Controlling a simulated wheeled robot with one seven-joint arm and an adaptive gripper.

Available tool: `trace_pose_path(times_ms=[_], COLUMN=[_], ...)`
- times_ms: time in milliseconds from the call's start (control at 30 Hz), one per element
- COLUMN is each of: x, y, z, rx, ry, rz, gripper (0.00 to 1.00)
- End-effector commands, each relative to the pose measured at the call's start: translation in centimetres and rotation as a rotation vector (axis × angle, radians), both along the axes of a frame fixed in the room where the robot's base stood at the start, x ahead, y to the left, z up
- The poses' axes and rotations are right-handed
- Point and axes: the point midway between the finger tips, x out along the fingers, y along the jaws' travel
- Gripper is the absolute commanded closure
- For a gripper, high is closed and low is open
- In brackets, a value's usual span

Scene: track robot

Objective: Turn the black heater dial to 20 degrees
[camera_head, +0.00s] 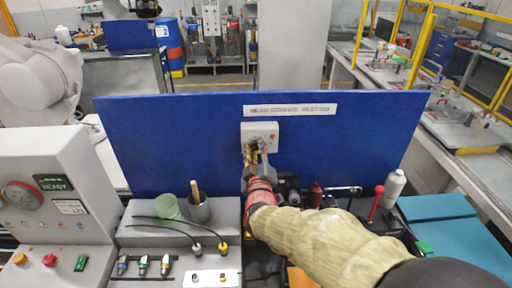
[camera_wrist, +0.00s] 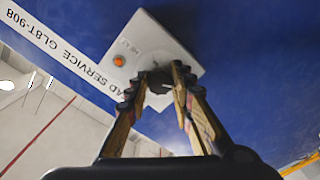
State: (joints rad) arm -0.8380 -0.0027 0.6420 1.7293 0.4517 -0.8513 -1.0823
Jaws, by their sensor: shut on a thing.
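The black heater dial (camera_wrist: 160,80) sits on a small light-grey control box fixed to the blue panel. In the wrist view the box (camera_wrist: 150,40) appears tilted, with an orange round light on it. My gripper (camera_wrist: 160,82) has its two fingers on either side of the dial and is shut on it. The fingers hide much of the dial, so its pointer and setting cannot be read. In the head view the box (camera_head: 259,130) is at the middle of the panel, and my gripper (camera_head: 256,155) reaches its lower part.
The blue panel (camera_head: 170,140) stands upright behind the bench. A green cup (camera_head: 167,206) and a grey cup with a brown handle (camera_head: 199,208) stand left of my arm. A red-knobbed lever (camera_head: 377,203) and a white bottle (camera_head: 394,186) are at right.

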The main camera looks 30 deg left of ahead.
Motion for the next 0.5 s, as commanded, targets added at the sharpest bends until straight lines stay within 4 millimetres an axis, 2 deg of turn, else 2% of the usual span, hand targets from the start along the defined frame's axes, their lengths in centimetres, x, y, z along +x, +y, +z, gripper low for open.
trace_pose_path(times_ms=[500], x=[-0.04], y=[-0.04], z=[-0.38], rx=[-0.030], ry=[-0.009], rz=[0.001], gripper=[1.00])
